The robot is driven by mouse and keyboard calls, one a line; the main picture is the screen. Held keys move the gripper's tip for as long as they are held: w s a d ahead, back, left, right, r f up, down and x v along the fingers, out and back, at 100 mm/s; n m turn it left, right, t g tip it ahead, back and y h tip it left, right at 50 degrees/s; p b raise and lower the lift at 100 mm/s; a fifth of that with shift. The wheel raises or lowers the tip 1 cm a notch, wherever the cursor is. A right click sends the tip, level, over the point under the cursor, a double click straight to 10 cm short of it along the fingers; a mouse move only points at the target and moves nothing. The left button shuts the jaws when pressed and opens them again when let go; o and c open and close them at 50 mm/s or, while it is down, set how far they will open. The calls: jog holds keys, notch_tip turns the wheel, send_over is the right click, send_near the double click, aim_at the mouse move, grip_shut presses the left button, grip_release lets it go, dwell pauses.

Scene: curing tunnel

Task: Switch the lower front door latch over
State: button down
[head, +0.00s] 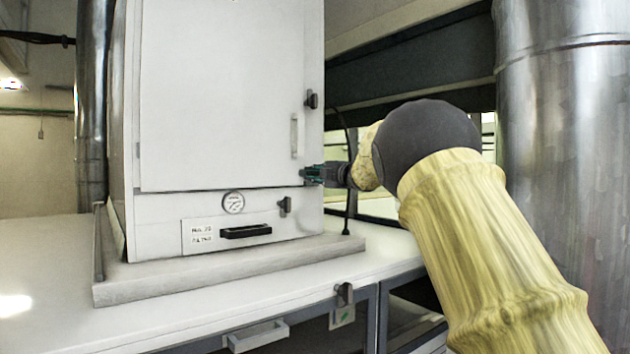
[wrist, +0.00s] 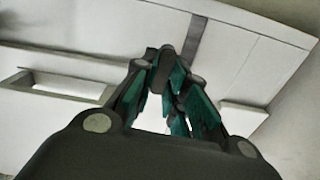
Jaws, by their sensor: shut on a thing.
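The white front door (head: 220,95) of the cabinet is closed. My gripper (head: 313,174) reaches in from the right to the door's lower right edge. Its green-padded fingers are shut on the lower front door latch, which they hide in the head view. In the wrist view, my gripper (wrist: 168,82) has its fingers around the small dark latch (wrist: 161,68). The latch's exact angle cannot be told. The dark upper latch (head: 311,99) sits higher on the same door edge, apart from my gripper.
A vertical door handle (head: 294,136) is just left of my gripper. Below the door are a gauge (head: 233,202), a drawer with a black handle (head: 246,231) and another dark latch (head: 285,206). A large metal duct (head: 562,130) stands right of my arm.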

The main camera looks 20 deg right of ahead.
jog(key=shift+d+r+n, duration=0.15)
jog(key=shift+n, duration=0.35)
jog(key=c, duration=1.4)
grip_release()
jog(key=shift+w+d, duration=0.1)
jog(key=shift+w, duration=0.05)
jog(key=shift+c, duration=0.2)
jog(key=shift+f, duration=0.2)
jog(key=v, duration=1.2)
jog(key=shift+b, duration=0.3)
